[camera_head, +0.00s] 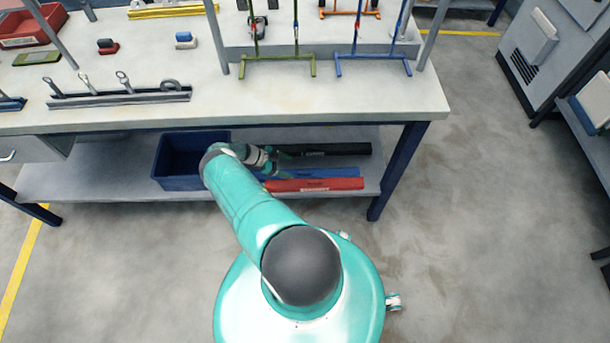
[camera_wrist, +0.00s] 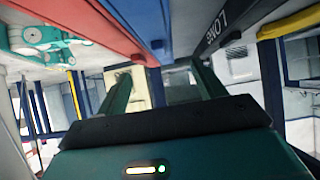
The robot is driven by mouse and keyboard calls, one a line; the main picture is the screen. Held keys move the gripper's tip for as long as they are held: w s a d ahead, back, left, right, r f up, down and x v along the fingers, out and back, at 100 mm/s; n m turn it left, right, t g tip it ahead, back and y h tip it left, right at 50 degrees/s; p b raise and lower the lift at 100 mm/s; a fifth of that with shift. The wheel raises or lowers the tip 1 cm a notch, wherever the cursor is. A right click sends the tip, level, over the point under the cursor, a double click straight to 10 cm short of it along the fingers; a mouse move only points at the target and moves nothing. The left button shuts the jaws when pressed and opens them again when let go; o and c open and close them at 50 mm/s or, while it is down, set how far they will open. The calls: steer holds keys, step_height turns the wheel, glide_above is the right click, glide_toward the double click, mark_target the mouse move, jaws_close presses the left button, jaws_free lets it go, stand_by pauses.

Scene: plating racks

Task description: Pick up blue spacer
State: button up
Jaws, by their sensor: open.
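The blue spacer (camera_head: 318,173) is a long bar lying on the lower shelf (camera_head: 110,178) under the bench, between a black bar (camera_head: 335,149) and a red bar (camera_head: 322,184). My gripper (camera_head: 275,169) is at the left ends of these bars, partly hidden by my arm. In the wrist view my gripper (camera_wrist: 164,70) has its two fingers apart with nothing held. The blue spacer (camera_wrist: 137,20) shows at the top there, its end between the fingers in the picture. I cannot tell whether the fingers are around it.
A dark blue bin (camera_head: 180,183) stands on the shelf just left of my gripper. The bench top (camera_head: 300,105) overhangs the shelf, and a blue leg (camera_head: 400,170) stands at its right. The red bar (camera_wrist: 80,35) and black bar (camera_wrist: 215,35) lie close on either side.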

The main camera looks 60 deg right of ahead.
mark_target(302, 172)
steer(key=shift+x, duration=3.6)
steer(key=shift+w+a+f, duration=0.1)
steer(key=shift+f, duration=0.1)
